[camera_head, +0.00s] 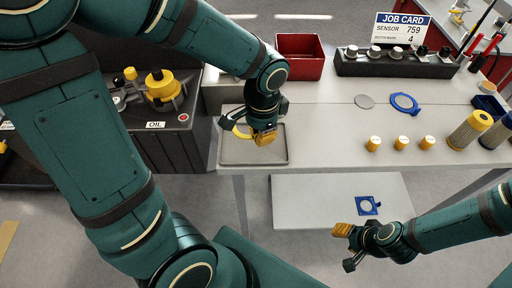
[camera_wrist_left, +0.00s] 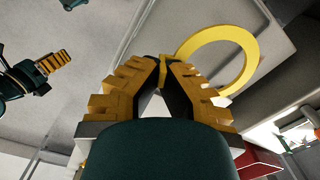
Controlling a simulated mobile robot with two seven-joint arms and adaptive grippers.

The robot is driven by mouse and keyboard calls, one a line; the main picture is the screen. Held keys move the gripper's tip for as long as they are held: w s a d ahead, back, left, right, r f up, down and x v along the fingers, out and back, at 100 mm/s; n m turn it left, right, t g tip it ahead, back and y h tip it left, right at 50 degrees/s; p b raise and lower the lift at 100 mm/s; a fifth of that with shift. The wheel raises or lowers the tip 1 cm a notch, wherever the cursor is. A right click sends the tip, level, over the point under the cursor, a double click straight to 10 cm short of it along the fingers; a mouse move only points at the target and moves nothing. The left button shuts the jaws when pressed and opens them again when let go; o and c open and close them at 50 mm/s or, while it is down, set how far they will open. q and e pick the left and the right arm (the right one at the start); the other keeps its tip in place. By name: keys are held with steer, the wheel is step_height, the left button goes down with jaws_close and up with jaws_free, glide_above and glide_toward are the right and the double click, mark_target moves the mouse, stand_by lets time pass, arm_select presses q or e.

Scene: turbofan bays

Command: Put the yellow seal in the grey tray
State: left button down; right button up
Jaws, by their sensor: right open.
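The yellow seal (camera_head: 239,132) is a flat ring. In the left wrist view the seal (camera_wrist_left: 252,55) has its near edge between the fingertips of my left gripper (camera_wrist_left: 164,62), which is shut on it. In the head view my left gripper (camera_head: 264,138) is over the grey tray (camera_head: 240,153), a shallow tray at the table's front left corner. The seal appears above the tray; the exact gap cannot be told. The tray (camera_wrist_left: 283,38) also shows behind the seal in the left wrist view. My right gripper (camera_head: 345,233) is open and empty in front of the table.
A red bin (camera_head: 300,66) stands behind the tray. A blue gasket (camera_head: 376,208) is on the lower shelf. A dark oil bench (camera_head: 175,140) adjoins on the left.

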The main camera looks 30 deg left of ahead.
mark_target(260, 153)
arm_select(q)
steer(key=shift+f+b, duration=0.65)
steer(key=shift+f, duration=1.95)
steer(key=shift+f, duration=0.15)
steer(key=c, duration=1.1)
jaws_free()
steer(key=shift+a, duration=0.1)
steer(key=shift+c, duration=0.2)
steer(key=shift+s, duration=0.1)
step_height(260, 153, up, 11)
steer(key=p, duration=0.3)
steer(key=shift+f, duration=0.1)
steer(key=shift+d+r, duration=0.2)
steer(key=shift+r, duration=0.6)
